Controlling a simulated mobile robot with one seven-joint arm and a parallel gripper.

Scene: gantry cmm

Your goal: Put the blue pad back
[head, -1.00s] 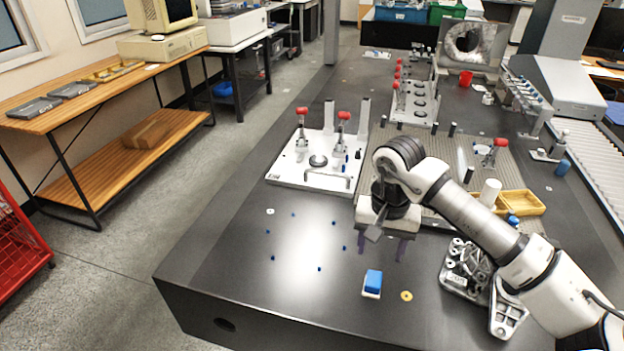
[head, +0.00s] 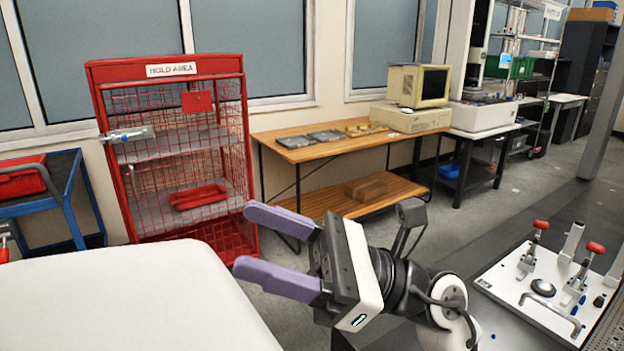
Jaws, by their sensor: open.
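The blue pad is not in this view now. In the earlier head view, a small blue block on a white base, which looks like the pad, lay on the dark table near its front. My gripper (head: 244,240) is in the middle of the view, its two purple fingers pointing left. The fingers are apart, with nothing between them. It is in front of the red cage and the wooden bench, clear of both.
A red cage marked HOLD AREA (head: 170,69) stands against the wall, holding a red tray (head: 198,196). A wooden bench (head: 330,148) carries grey plates. A white fixture plate (head: 515,290) with red-handled clamps sits on the dark table at right. A blue cart (head: 62,185) is at left.

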